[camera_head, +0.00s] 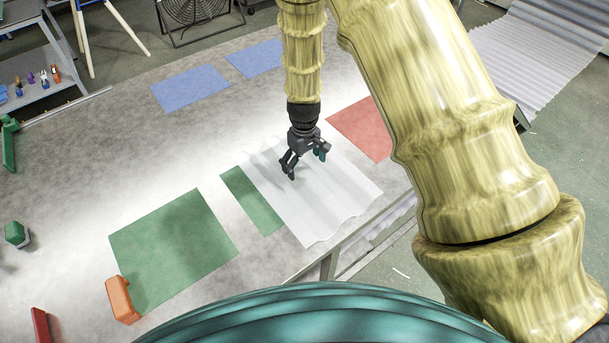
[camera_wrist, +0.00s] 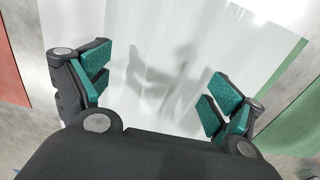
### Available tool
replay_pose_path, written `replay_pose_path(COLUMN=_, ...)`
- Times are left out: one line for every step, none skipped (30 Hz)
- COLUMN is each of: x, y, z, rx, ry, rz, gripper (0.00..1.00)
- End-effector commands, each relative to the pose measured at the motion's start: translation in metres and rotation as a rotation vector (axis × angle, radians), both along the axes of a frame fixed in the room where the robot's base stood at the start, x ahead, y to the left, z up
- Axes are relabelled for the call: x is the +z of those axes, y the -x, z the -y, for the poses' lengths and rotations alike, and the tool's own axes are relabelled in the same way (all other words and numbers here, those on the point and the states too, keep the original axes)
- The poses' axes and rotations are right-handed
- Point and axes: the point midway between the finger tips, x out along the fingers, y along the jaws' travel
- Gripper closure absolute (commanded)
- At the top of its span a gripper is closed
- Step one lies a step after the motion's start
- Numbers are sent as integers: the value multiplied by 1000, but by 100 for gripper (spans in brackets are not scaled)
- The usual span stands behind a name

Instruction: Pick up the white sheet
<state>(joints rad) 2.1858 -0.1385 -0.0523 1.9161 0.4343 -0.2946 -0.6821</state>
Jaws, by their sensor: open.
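The white sheet (camera_head: 325,205) is corrugated, with a wavy front edge, and lies on the grey table near its front edge. It partly covers a green mat. My gripper (camera_head: 305,170) is above the sheet's back part, pointing down. In the wrist view my gripper (camera_wrist: 165,90) has its teal-padded fingers spread wide with nothing between them. The white sheet (camera_wrist: 150,45) fills the space below the fingers, and the gripper's shadow falls on it. I cannot tell the exact height between fingertips and sheet.
The grey table (camera_head: 80,165) also carries green (camera_head: 173,245), red (camera_head: 362,130) and blue (camera_head: 190,88) mats. An orange block (camera_head: 122,300) sits at the large green mat's corner. A stack of corrugated sheets (camera_head: 540,50) stands beyond the table at the right.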

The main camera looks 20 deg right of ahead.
Motion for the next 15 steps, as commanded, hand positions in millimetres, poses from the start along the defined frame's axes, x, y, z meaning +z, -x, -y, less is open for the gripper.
replay_pose_path(x=-1, y=0, z=0, rx=0, ry=0, rz=0, gripper=7)
replay_pose_path(x=-2, y=1, z=0, rx=0, ry=0, rz=-1, gripper=7)
replay_pose_path(x=-3, y=1, z=0, rx=1, ry=-1, rz=-1, gripper=7)
replay_pose_path(x=-5, y=2, z=-1, rx=1, ry=-1, rz=-1, gripper=7)
replay_pose_path(x=-7, y=3, z=-1, rx=1, ry=-1, rz=-1, gripper=7)
replay_pose_path(x=-10, y=4, z=-1, rx=1, ry=0, rz=-2, gripper=7)
replay_pose_path(x=-13, y=5, z=-1, rx=0, ry=0, rz=-2, gripper=7)
replay_pose_path(x=-15, y=6, z=-1, rx=0, ry=0, rz=-2, gripper=7)
replay_pose_path(x=-19, y=7, z=-1, rx=0, ry=-1, rz=-3, gripper=7)
replay_pose_path(x=-22, y=8, z=-1, rx=0, ry=0, rz=-2, gripper=7)
replay_pose_path(x=-24, y=8, z=-1, rx=0, ry=-1, rz=-1, gripper=7)
replay_pose_path(x=-28, y=10, z=-1, rx=0, ry=0, rz=-2, gripper=7)
replay_pose_path(x=-32, y=10, z=-1, rx=0, ry=0, rz=-2, gripper=7)
replay_pose_path(x=-35, y=9, z=-1, rx=0, ry=-1, rz=-1, gripper=7)
replay_pose_path(x=-38, y=9, z=-1, rx=0, ry=-1, rz=-1, gripper=7)
